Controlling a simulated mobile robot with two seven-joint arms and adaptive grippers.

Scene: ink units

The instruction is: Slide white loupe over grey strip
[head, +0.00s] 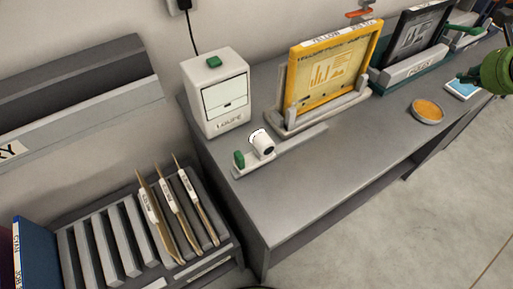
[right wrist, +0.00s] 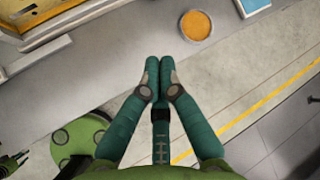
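The white loupe (head: 262,143), a short white cylinder with a dark edge, sits on the left part of a pale grey strip (head: 292,145) on the bench. A green knob (head: 239,159) stands at the strip's left end. My right gripper (head: 463,77) is at the right edge of the head view, far to the right of the loupe. In the right wrist view its teal fingers (right wrist: 159,68) meet at the tips with nothing between them. The loupe is not visible in that view. My left gripper is not in view.
A white box with a green button (head: 222,95) stands behind the loupe. A yellow frame (head: 332,72) stands to its right. An orange dish (head: 427,110) and a blue card (head: 464,89) lie further right. A slotted rack (head: 105,240) is at lower left. The bench front is clear.

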